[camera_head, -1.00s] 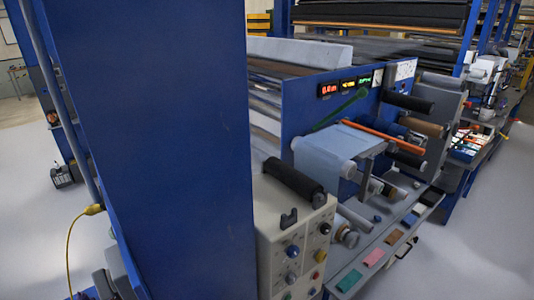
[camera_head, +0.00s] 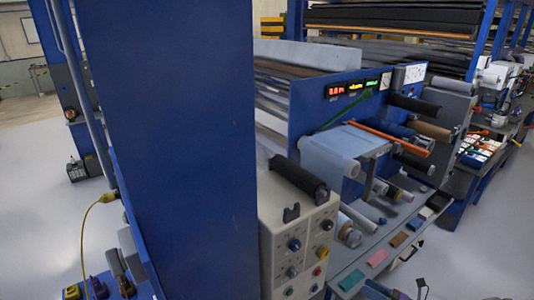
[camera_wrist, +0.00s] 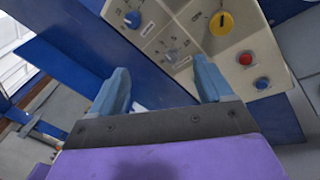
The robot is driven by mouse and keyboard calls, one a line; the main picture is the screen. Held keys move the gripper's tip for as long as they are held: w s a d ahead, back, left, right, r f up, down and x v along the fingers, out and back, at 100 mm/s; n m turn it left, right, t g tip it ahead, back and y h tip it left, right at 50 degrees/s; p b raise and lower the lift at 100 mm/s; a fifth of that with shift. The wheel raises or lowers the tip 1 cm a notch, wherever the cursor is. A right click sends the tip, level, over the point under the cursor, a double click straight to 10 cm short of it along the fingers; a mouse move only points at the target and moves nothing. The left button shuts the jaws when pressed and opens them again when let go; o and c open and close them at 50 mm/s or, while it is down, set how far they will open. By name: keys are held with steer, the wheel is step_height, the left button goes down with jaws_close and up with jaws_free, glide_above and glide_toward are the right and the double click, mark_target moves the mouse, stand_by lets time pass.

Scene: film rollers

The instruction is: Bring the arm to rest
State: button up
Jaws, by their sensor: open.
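My gripper (camera_wrist: 162,68) is open in the wrist view. Its two blue-grey fingers stand wide apart on a dark bar, with nothing between them. A beige control panel (camera_wrist: 190,50) with a yellow knob (camera_wrist: 221,23) and a red button (camera_wrist: 245,58) lies beyond the fingers. I cannot tell whether any finger touches it. In the head view, a beige control box (camera_head: 298,240) with several knobs stands beside a tall blue panel. Small blue-grey and dark shapes show at the bottom right edge of the head view; I cannot tell if they are my arm.
The tall blue panel (camera_head: 185,140) fills the left middle and hides what is behind it. A dark roller (camera_head: 298,178) sits on the control box. A light blue film roll (camera_head: 335,155) and other rollers are to the right. Pale floor (camera_head: 490,240) is open at right.

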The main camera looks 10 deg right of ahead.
steer(key=w+a+r+n+g+y, duration=0.4)
steer(key=a+r+n+g, duration=0.2)
steer(key=a+r+n, duration=0.6)
steer(key=s+a+r+n+g+h, duration=0.1)
steer(key=s+a+r+n+g, duration=0.2)
steer(key=a, duration=0.5)
steer(key=s+a+r+n+g, duration=0.2)
steer(key=a+r+n+g, duration=0.25)
steer(key=a, duration=0.45)
steer(key=s+a+r+n+g+h, duration=0.1)
steer(key=s+a+n+g+h, duration=0.15)
steer(key=s+n+h, duration=0.5)
steer(key=s+a+r+n+g+h, duration=0.1)
steer(key=s+a+n+g+h, duration=0.2)
steer(key=s, duration=0.8)
steer(key=s+d+n+t+h, duration=0.3)
steer(key=s+d+n+h, duration=0.1)
steer(key=s+n, duration=0.1)
steer(key=shift+s+d+f, duration=0.2)
steer(key=shift+s+f, duration=0.1)
steer(key=shift+s, duration=0.5)
steer(key=shift+h, duration=0.25)
